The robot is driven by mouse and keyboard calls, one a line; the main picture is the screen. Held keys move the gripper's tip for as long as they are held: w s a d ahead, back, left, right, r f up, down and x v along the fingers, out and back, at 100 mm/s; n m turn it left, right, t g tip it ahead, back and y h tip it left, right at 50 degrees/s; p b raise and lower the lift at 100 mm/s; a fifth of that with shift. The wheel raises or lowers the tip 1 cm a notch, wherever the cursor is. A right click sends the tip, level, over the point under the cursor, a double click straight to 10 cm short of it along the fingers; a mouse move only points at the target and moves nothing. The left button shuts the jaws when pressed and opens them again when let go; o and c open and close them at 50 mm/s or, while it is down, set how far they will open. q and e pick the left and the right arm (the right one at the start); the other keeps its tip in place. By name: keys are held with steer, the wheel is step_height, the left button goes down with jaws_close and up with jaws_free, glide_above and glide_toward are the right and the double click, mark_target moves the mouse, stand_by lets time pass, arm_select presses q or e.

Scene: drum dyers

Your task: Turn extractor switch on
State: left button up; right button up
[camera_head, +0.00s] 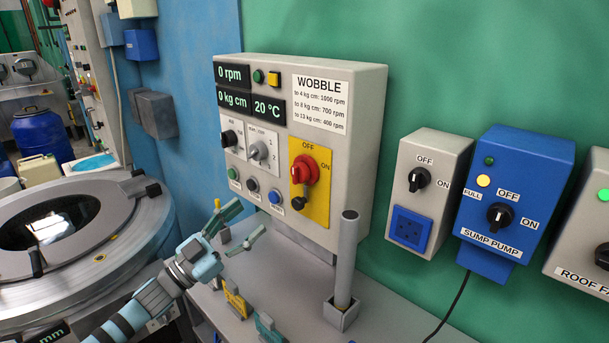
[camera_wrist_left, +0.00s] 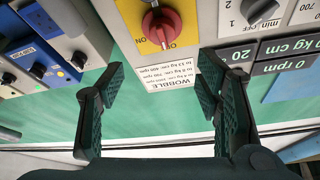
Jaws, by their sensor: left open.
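A red rotary knob (camera_head: 304,170) sits on a yellow plate (camera_head: 320,212) marked OFF at the top and ON at the right, low on a beige control panel (camera_head: 355,120). No label reading "extractor" is legible. The knob also shows upside down in the left wrist view (camera_wrist_left: 161,27), beyond the gap between my fingers. My left gripper (camera_head: 243,226) is open and empty, left of and below the knob, apart from the panel. Its two dark teal fingers spread wide in the wrist view (camera_wrist_left: 160,85). My right gripper is out of view.
A grey OFF/ON switch box (camera_head: 448,160) with a blue socket and a blue sump pump box (camera_head: 535,175) hang to the right. A grey upright post (camera_head: 347,260) stands on the counter (camera_head: 390,318) before the panel. A large round drum (camera_head: 130,225) is at left.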

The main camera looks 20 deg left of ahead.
arm_select(q)
steer(key=p, duration=0.2)
glide_toward(293, 178)
steer(key=w+r, duration=0.2)
steer(key=x, duration=0.5)
steer(key=d+f+p+x, duration=0.1)
steer(key=x, duration=0.1)
steer(key=shift+w, duration=0.25)
steer(key=shift+c, duration=0.3)
steer(key=c, duration=1.1)
